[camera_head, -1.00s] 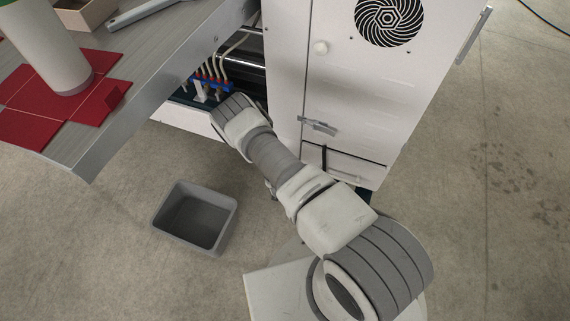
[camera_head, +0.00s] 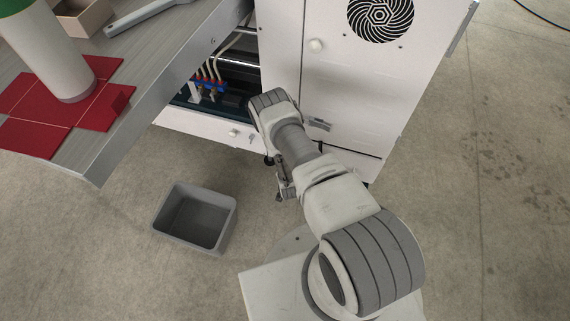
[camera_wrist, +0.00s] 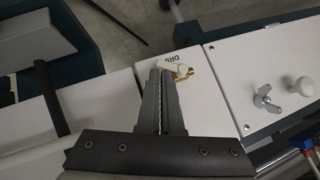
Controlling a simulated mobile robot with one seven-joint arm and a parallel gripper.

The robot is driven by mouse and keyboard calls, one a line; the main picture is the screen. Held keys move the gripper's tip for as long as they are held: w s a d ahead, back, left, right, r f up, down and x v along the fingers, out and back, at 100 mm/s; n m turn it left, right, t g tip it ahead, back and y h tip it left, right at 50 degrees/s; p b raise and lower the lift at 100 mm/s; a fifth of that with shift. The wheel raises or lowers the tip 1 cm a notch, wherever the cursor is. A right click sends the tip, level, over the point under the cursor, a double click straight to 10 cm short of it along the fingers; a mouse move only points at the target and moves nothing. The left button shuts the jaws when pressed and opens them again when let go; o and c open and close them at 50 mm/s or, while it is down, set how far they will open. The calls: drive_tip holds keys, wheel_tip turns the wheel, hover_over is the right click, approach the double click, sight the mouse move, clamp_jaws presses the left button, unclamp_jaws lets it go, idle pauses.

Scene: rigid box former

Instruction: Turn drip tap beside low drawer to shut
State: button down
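The drip tap (camera_wrist: 184,75) is a small brass fitting with a pale knob. In the wrist view it sits on a white panel (camera_wrist: 190,105) beside lettering that begins "DR". My gripper (camera_wrist: 161,70) comes up from the bottom of that view, its two dark fingers close together with only a thin line between them. The tips are just left of the tap; a pale bit shows at them, and I cannot tell whether they touch it. In the head view the tap is hidden, and my arm partly covers the low white drawer front (camera_head: 355,166).
A white panel with a round knob (camera_wrist: 303,86) and a wing latch (camera_wrist: 265,99) lies right of the tap. A black bar (camera_wrist: 51,98) stands out at left. In the head view a grey bin (camera_head: 194,217) is on the floor, and a table edge (camera_head: 160,97) overhangs at left.

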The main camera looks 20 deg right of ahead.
drive_tip(key=shift+d+f+b, duration=0.1)
drive_tip(key=shift+f+b, duration=1.25)
drive_tip(key=shift+f, duration=0.3)
drive_tip(key=shift+w+a, duration=0.1)
drive_tip(key=shift+a, duration=0.15)
idle(0.6)
